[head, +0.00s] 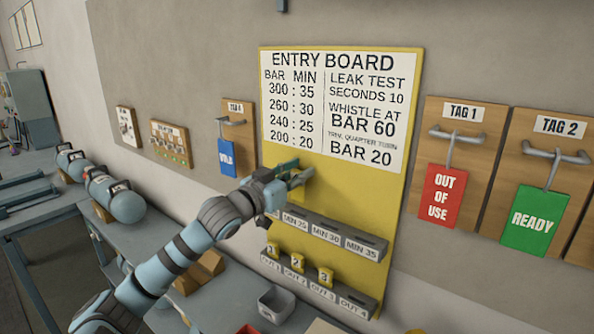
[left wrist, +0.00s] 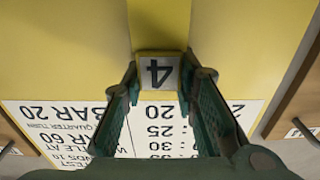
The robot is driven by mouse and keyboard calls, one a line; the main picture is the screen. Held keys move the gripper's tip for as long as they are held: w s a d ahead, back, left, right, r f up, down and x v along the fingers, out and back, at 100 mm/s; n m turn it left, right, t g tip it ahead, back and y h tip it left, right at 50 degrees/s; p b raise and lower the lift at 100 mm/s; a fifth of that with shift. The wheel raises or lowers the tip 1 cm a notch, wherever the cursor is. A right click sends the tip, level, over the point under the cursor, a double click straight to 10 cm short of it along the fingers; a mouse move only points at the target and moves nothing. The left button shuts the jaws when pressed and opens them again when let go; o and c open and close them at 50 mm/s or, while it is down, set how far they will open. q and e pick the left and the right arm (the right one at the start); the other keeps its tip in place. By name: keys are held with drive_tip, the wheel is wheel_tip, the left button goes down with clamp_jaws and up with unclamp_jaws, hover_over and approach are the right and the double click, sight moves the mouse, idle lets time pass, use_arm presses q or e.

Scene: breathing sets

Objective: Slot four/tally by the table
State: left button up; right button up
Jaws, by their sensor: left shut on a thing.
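My left gripper (head: 300,174) is in front of the yellow entry board (head: 340,188), just below its printed table (head: 333,108). It is shut on a yellow tally marked 4 (left wrist: 157,72), seen between the fingertips in the left wrist view. The table pairs bar 300 with 35, 260 with 30, 240 with 25 and 200 with 20. The upper slot row (head: 328,235) shows labels MIN 25, MIN 30 and MIN 35; its left end is hidden by my arm. The lower OUT row (head: 345,300) holds tallies 1 (head: 272,250), 2 (head: 296,265) and 3 (head: 325,277); OUT 4 looks empty.
Right of the board hang a red OUT OF USE tag (head: 444,196) under TAG 1 and a green READY tag (head: 533,220) under TAG 2. A blue tag (head: 227,158) hangs under TAG 4.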

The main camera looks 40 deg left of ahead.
sight(297, 198)
use_arm(q)
wheel_tip(297, 198, down, 2)
drive_tip(key=shift+f+b, duration=0.2)
drive_tip(key=shift+b, duration=0.3)
use_arm(e)
drive_tip(key=shift+f, duration=0.85)
use_arm(q)
drive_tip(key=shift+r, duration=0.15)
use_arm(e)
drive_tip(key=shift+r, duration=0.1)
use_arm(q)
drive_tip(key=shift+p, duration=0.3)
use_arm(e)
drive_tip(key=shift+a+r, duration=0.1)
drive_tip(key=shift+r, duration=0.05)
drive_tip(key=shift+r, duration=0.15)
use_arm(q)
drive_tip(key=shift+p, duration=0.35)
use_arm(e)
drive_tip(key=shift+r, duration=0.15)
use_arm(q)
drive_tip(key=shift+f+b, duration=1.55)
drive_tip(key=shift+f, duration=0.65)
use_arm(e)
drive_tip(key=shift+f, duration=1.5)
